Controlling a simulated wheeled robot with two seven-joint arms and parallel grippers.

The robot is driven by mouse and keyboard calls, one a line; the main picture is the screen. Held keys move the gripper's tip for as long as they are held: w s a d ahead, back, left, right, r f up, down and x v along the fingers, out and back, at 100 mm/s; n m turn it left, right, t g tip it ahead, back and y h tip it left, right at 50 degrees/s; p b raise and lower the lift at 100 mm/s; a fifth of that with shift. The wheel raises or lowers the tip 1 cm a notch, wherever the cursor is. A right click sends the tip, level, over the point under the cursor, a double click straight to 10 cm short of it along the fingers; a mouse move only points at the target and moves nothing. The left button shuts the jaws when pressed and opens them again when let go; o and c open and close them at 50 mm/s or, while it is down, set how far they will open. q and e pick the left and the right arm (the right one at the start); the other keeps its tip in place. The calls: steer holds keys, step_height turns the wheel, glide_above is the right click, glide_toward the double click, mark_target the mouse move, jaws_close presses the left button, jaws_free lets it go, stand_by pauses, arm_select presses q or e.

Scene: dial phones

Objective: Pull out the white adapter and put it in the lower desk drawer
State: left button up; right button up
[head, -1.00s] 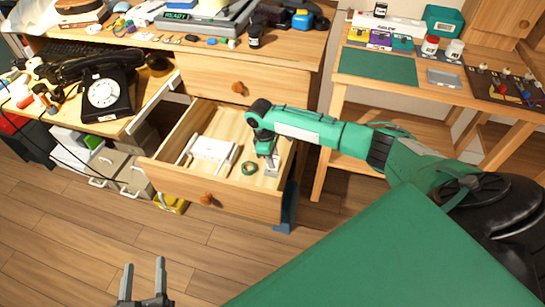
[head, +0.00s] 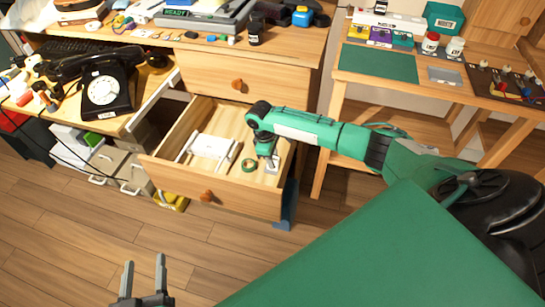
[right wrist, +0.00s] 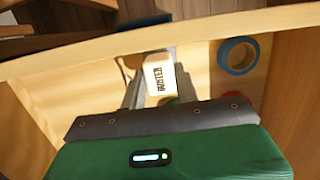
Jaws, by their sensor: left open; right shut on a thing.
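The white adapter (right wrist: 160,76) shows in the right wrist view with dark lettering on it, between the fingers of my right gripper (right wrist: 157,82). My right gripper (head: 267,167) is shut on it, down inside the open lower desk drawer (head: 228,199), near the drawer's right side. In the head view the adapter is mostly hidden by the gripper, and I cannot tell whether it touches the drawer floor. My left gripper (head: 144,280) is open and empty, low at the left over the wooden floor.
The upper drawer (head: 245,84) is closed. A black dial phone (head: 106,91) stands on the desk at left. A side table with a green mat (head: 378,64) is at right.

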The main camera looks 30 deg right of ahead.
steer(key=o, duration=0.8)
steer(key=shift+o, duration=0.2)
arm_select(q)
steer(key=shift+r, duration=0.1)
arm_select(e)
steer(key=r, duration=0.1)
steer(key=r+p, duration=0.1)
steer(key=r, duration=0.3)
steer(key=shift+w+a+p, duration=0.3)
steer(key=shift+w, duration=0.05)
arm_select(q)
steer(key=s+a+f+g+y+p, duration=0.2)
steer(key=s+a+f+g, duration=0.1)
steer(key=f+g, duration=0.2)
steer(key=shift+f+g, duration=0.25)
steer(key=shift+g, duration=0.45)
arm_select(e)
step_height(320, 180, up, 9)
steer(key=w+a, duration=0.1)
steer(key=shift+w+f, duration=0.2)
steer(key=shift+a, duration=0.1)
